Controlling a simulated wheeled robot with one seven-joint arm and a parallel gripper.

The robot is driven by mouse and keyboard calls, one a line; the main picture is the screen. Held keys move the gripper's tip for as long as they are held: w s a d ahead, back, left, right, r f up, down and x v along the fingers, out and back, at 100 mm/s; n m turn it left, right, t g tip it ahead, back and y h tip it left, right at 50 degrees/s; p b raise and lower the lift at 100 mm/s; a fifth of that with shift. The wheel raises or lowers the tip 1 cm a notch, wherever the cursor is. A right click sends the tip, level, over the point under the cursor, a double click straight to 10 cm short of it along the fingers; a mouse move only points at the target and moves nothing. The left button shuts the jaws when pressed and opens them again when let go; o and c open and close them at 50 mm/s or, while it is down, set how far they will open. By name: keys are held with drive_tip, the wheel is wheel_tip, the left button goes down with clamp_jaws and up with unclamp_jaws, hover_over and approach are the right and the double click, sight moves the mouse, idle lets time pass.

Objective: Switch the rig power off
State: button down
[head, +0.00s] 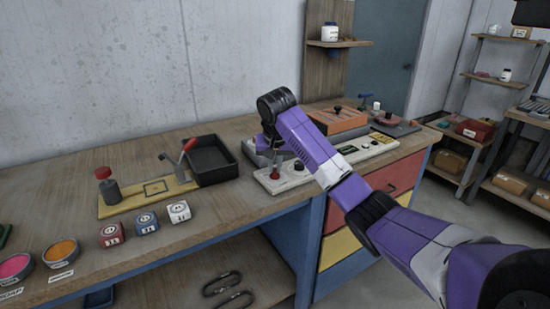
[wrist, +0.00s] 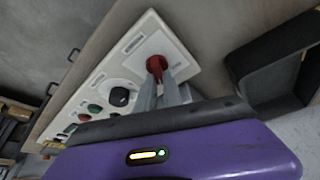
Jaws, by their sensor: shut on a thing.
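The white control panel (head: 293,182) lies along the front of the bench, below my arm. A red-tipped switch lever (head: 276,173) stands at its left end. In the wrist view the red lever (wrist: 156,65) rises from the white panel (wrist: 165,42). My gripper (wrist: 160,84) is shut on the red lever, its grey fingers at either side just below the red tip. Labels on the panel are too small to read. My purple arm hides part of the panel in the head view.
A black knob (wrist: 119,96) and several coloured buttons sit farther along the panel. A dark tray (head: 211,160) and a yellow-based fixture (head: 148,195) with a red-handled lever stand left of it. Three small blocks line the bench front. An orange-topped box (head: 338,120) stands behind the panel.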

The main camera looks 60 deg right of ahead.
drive_tip(key=shift+r+n+y+p, duration=0.3)
drive_tip(key=shift+n+p, duration=0.8)
drive_tip(key=shift+p, duration=1.2)
drive_tip(key=n+t+y+p, duration=0.1)
drive_tip(key=n+p, duration=0.2)
drive_tip(key=shift+f, duration=0.1)
drive_tip(key=n+t+y+p, duration=0.1)
drive_tip(key=n+p, duration=0.1)
drive_tip(key=n, duration=0.1)
drive_tip(key=shift+w+a+n, duration=0.1)
drive_tip(key=shift+w+n, duration=0.05)
drive_tip(key=shift+n, duration=0.15)
drive_tip(key=shift+a+f+n+y+p, duration=0.15)
drive_tip(key=shift+n+y, duration=0.25)
drive_tip(key=shift+n, duration=0.55)
drive_tip(key=shift+d+n+y+p, duration=0.15)
drive_tip(key=shift+n+y, duration=0.25)
drive_tip(key=shift+n, duration=0.55)
drive_tip(key=shift+a, duration=0.15)
drive_tip(key=c, duration=1.5)
unclamp_jaws()
